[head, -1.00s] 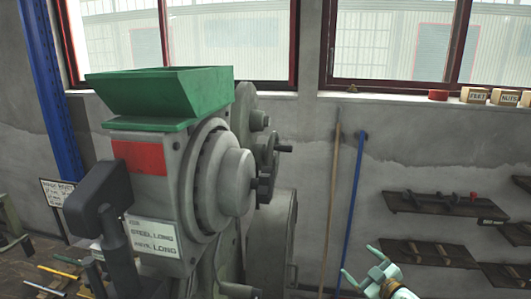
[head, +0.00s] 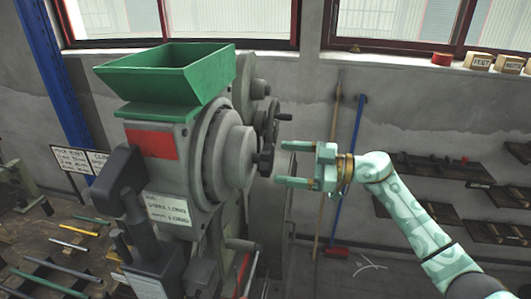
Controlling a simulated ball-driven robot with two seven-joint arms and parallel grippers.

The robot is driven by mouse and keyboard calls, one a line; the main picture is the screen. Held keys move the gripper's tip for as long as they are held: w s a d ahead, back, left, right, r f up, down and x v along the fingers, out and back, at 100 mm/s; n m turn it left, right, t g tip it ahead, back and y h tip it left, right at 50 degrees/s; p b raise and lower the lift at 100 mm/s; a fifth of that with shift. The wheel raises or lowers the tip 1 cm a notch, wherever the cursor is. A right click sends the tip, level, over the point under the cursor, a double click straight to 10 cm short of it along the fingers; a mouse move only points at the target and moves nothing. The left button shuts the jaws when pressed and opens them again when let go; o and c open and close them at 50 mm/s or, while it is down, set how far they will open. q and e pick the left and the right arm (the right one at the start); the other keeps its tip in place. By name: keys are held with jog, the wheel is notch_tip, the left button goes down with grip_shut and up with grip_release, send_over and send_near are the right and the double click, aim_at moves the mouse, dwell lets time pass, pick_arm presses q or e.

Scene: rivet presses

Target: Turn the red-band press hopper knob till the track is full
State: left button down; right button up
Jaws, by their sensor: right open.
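The press (head: 180,178) stands left of centre, grey, with a red band (head: 152,144) on its front and a green hopper (head: 172,78) on top. A round grey drum on its right side carries a small dark knob (head: 266,160). My right gripper (head: 279,169) is open, its two fingers pointing left at the knob. The fingertips are close to the knob, and I cannot tell whether they touch it. The track and its fill are not clearly visible. My left gripper is not in view.
A workbench with coloured rods (head: 62,246) lies at the lower left. A dark lever (head: 120,180) stands at the press's front. Wall shelves (head: 435,165) hang at the right, and a broom (head: 345,180) leans behind my right arm.

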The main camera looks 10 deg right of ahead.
aim_at(272, 160)
jog(key=p+x, duration=0.1)
jog(key=x, duration=0.5)
jog(key=shift+d+f, duration=0.1)
jog(key=c, duration=1)
jog(key=shift+n, duration=0.4)
